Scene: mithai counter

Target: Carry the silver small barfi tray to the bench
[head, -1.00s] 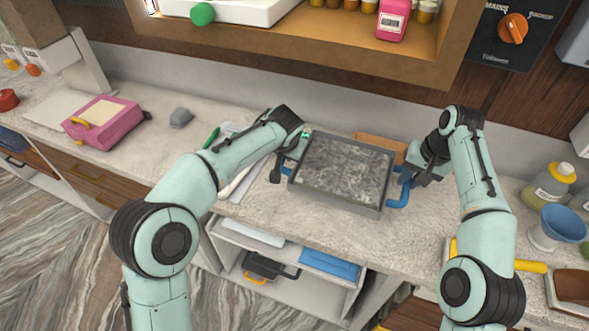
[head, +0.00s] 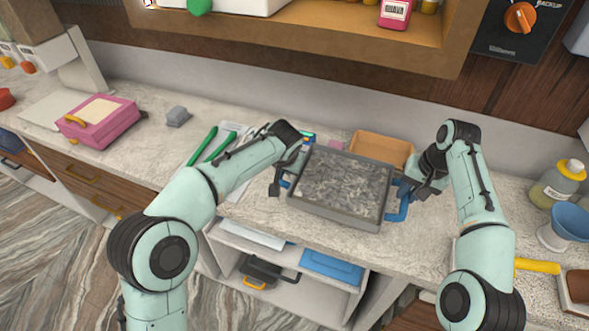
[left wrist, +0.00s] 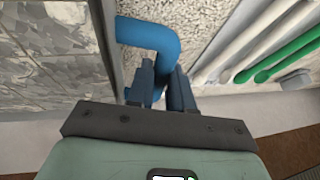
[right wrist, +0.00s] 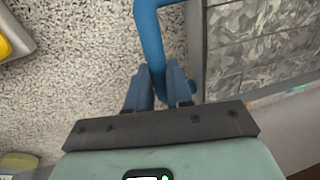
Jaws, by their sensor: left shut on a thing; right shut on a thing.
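The small barfi tray (head: 335,214) is a grey rectangular tray with a blue handle on each side. Silver-topped barfi (head: 342,182), scored into pieces, fills it. It is in the middle of the head view, over the counter. My left gripper (head: 284,182) is shut on its left blue handle, which shows in the left wrist view (left wrist: 152,38). My right gripper (head: 405,190) is shut on its right blue handle, which shows in the right wrist view (right wrist: 150,35). The tray looks about level. I cannot tell how far it is above the counter.
An orange-brown tray (head: 382,147) lies behind the barfi tray. Green-handled tools (head: 203,146) and a pink box (head: 98,122) are to the left. A blue funnel (head: 563,224) and a yellow-capped bottle (head: 556,186) stand at the right. A wooden shelf (head: 330,45) overhangs the back.

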